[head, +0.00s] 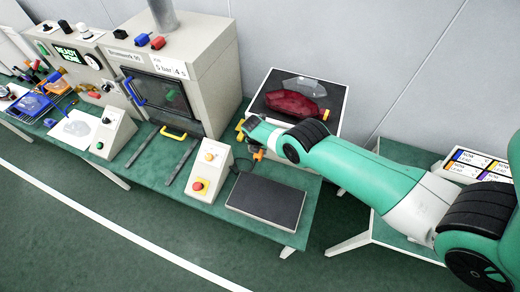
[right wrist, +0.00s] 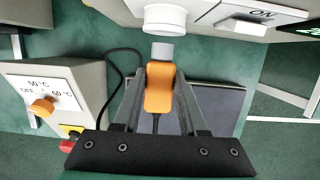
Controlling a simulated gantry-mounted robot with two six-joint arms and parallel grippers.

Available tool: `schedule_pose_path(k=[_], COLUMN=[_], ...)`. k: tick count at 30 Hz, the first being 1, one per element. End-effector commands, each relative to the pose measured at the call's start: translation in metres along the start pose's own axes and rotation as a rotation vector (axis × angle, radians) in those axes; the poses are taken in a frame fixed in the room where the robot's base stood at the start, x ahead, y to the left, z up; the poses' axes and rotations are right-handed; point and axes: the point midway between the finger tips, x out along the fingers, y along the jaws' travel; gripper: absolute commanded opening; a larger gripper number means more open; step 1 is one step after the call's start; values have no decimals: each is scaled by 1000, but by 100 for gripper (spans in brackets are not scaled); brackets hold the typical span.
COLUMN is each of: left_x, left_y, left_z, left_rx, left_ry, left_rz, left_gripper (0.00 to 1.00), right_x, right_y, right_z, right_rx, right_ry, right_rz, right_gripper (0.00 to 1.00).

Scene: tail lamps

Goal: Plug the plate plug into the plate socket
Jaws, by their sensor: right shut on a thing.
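The plate plug (right wrist: 158,84) is orange with a grey front end, and a black cord runs from its rear. My right gripper (right wrist: 160,95) is shut on it, one finger on each side. The grey end points at a round white socket (right wrist: 165,18) at the top of the right wrist view. In the head view my right gripper (head: 256,140) is over the bench, behind the dark flat plate (head: 266,199). The socket is not clear there. My left gripper is out of view.
A sloped control box (head: 210,172) with a knob and red button stands left of the plate. Behind are a large oven (head: 190,75) and a tray (head: 338,98) with red and clear lamp covers. The cord (right wrist: 118,52) loops left of the plug.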

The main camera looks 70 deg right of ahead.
Motion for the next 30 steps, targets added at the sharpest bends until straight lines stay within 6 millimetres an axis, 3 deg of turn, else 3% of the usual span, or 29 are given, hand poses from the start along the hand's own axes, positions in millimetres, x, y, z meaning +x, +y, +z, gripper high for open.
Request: schedule_pose_path(k=[30], left_x=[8], left_y=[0], left_z=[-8], left_rx=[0], left_ry=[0], left_rz=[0], left_gripper=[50], right_x=[-3], right_y=[0], right_z=[-12], right_rx=[0], right_ry=[0], right_rz=[0], right_gripper=[0])
